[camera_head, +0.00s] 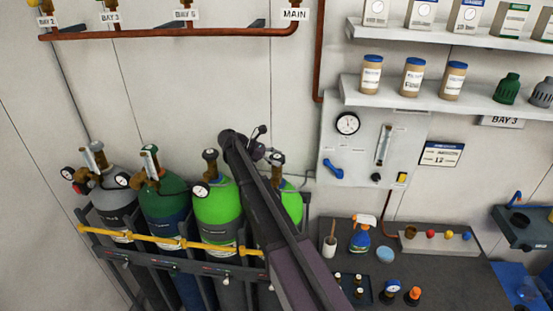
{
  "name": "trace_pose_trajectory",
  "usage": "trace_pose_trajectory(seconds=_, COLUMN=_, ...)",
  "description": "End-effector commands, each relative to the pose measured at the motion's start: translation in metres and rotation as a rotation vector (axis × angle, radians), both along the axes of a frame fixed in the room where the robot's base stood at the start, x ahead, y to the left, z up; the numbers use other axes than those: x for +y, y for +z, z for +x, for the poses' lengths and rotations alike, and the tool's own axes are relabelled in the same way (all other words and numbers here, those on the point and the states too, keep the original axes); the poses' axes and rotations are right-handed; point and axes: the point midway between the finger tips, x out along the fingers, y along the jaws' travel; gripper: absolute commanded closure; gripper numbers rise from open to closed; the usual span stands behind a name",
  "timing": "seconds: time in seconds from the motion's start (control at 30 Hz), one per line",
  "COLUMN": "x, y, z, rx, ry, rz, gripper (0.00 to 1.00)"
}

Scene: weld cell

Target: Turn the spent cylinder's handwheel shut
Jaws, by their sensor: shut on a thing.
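Several gas cylinders stand in a rack at the lower left: a grey one (111,208), a dark green one (165,204) and bright green ones. My arm reaches up across the right-hand bright green cylinder (291,203) and hides much of it. My gripper (262,151) is at the top of this cylinder's brass valve (277,172), shut on what appears to be its handwheel, which the fingers hide. The neighbouring bright green cylinder (217,207) has a dark handwheel (210,155) and a gauge (200,191). I cannot tell from any label which cylinder is spent.
A yellow bar (160,240) crosses the cylinders' fronts. A wall panel (374,145) with a gauge and blue lever is to the right. A bench (450,272) below it holds a spray bottle (363,235) and small items. A copper pipe (230,33) runs above.

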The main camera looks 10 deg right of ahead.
Motion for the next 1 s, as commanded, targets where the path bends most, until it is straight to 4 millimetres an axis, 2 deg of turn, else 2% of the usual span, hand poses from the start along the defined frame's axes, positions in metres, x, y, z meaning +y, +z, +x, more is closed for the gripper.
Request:
trace_pose_trajectory(seconds=0.27, x=-0.0001, y=-0.0005, z=0.0004, rx=0.0, ry=0.001, rz=0.002, gripper=0.64)
trace_pose_trajectory(seconds=0.3, x=-0.0002, y=-0.0006, z=0.0004, rx=0.0, ry=0.001, rz=0.002, gripper=0.13)
trace_pose_trajectory(seconds=0.33, x=-0.0002, y=-0.0005, z=0.0004, rx=0.0, ry=0.001, rz=0.002, gripper=0.04)
trace_pose_trajectory(seconds=0.37, x=-0.0003, y=-0.0005, z=0.0003, rx=0.0, ry=0.001, rz=0.002, gripper=0.0)
trace_pose_trajectory(seconds=1.0, x=-0.0008, y=0.004, z=0.0, rx=0.0, ry=0.0, rz=0.001, gripper=0.0)
